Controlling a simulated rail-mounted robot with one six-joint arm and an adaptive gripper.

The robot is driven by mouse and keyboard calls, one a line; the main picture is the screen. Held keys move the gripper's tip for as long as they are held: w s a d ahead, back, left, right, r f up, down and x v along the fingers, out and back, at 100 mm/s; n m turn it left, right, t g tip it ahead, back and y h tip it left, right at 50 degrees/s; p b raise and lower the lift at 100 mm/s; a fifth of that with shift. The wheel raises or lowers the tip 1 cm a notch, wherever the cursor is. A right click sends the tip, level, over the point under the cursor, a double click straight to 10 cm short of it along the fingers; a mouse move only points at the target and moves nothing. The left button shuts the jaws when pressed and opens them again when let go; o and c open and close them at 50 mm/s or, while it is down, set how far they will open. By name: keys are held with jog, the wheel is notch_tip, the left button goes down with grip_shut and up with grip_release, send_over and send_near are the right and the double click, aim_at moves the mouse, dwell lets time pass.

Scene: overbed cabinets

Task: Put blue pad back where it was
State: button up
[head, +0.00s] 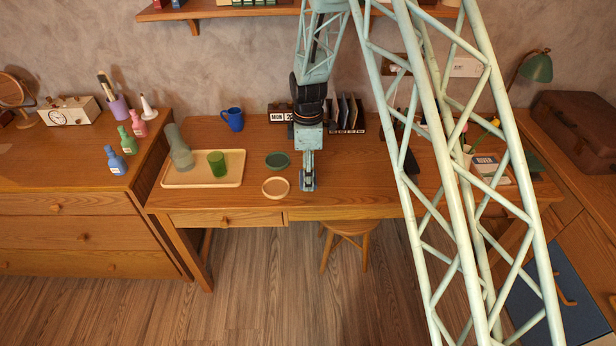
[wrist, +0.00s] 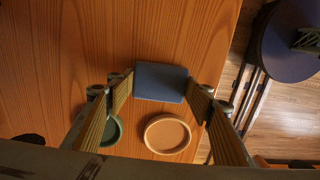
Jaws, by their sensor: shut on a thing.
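The blue pad (wrist: 161,82) is a flat, dark blue square held between the two fingers of my gripper (wrist: 161,93) in the wrist view. In the head view my gripper (head: 308,178) points down at the desk near its front edge, with the blue pad (head: 307,185) partly hidden at its tip. I cannot tell whether the pad touches the desktop. A round tan dish (head: 275,188) lies just left of my gripper, and a round dark green dish (head: 277,160) lies behind it. In the wrist view they show as a tan dish (wrist: 167,134) and a green dish (wrist: 113,130).
A wooden tray (head: 205,180) with a grey-green bottle (head: 180,153) and green cup (head: 217,163) stands left. A blue mug (head: 233,119), calendar block (head: 281,113) and file rack (head: 347,115) stand at the back. The desktop right of my gripper (head: 365,180) is clear.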

jog(key=shift+f, duration=0.25)
jog(key=o, duration=0.9)
jog(key=shift+r, duration=0.15)
jog(key=shift+r+p, duration=1.15)
jog(key=shift+r, duration=4.9)
jog(key=shift+r, duration=0.15)
